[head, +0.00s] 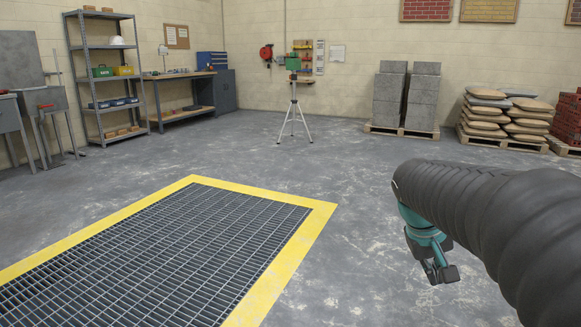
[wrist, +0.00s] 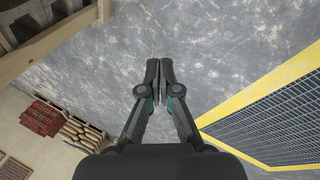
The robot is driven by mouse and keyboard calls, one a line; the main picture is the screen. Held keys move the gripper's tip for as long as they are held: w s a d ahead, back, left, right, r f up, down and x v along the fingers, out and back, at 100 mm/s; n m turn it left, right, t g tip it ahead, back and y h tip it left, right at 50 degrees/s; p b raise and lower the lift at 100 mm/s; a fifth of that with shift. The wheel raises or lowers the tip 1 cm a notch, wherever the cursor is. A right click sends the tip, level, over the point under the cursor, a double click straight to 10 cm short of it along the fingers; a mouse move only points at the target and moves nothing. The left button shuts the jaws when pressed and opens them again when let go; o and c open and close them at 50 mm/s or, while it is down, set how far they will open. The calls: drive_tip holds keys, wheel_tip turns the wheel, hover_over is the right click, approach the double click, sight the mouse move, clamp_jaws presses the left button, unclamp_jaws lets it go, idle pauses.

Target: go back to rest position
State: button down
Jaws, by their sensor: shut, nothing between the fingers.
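My gripper (head: 440,270) shows at the right of the head view, at the end of my black ribbed arm, above the grey concrete floor. In the wrist view my gripper (wrist: 159,68) has its two fingertips together over bare floor. It is shut and holds nothing. No mortar tub shows in either view.
A yellow-edged floor grating (head: 180,250) lies at the front left; it also shows in the wrist view (wrist: 275,115). Block stacks (head: 405,98) and sacks (head: 502,115) stand on pallets at the back right. A tripod (head: 294,110) stands mid-back. Shelving (head: 104,75) and a workbench (head: 180,95) line the back left.

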drive_tip(key=s+a+t+y+p, duration=0.1)
drive_tip(key=s+a+t+y, duration=0.1)
drive_tip(key=s+a, duration=0.4)
drive_tip(key=s+a+f+t+y+p, duration=0.1)
drive_tip(key=s+a+t+y, duration=0.1)
drive_tip(key=s+a, duration=0.4)
drive_tip(key=s, duration=0.4)
drive_tip(key=shift+s+a, duration=0.25)
drive_tip(key=shift+s, duration=0.1)
